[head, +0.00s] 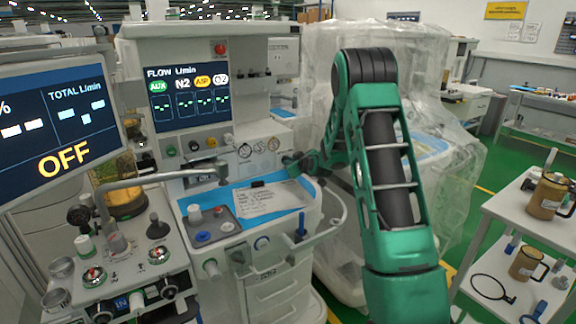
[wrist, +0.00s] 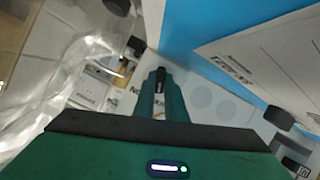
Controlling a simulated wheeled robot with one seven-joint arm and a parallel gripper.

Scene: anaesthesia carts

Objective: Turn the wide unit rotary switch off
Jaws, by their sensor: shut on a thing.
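The wide unit (head: 210,50) stands at centre, with a lit FLOW L/min screen (head: 195,90) and a row of dials and knobs below it. My gripper (head: 291,161) is at the right end of this unit, above its blue worktop. In the wrist view my gripper (wrist: 160,76) has its green fingers close together on a small dark piece, apparently the rotary switch (wrist: 160,79). The fingers hide most of it, so its set position cannot be read. In the head view my gripper and arm hide the switch.
A blue worktop (head: 228,188) with a paper sheet (head: 272,198) lies left of my gripper. Plastic sheeting (head: 318,88) covers equipment behind my arm. A left screen (head: 62,125) reads OFF. A white cart (head: 519,223) with brown jugs stands at right; green floor shows between.

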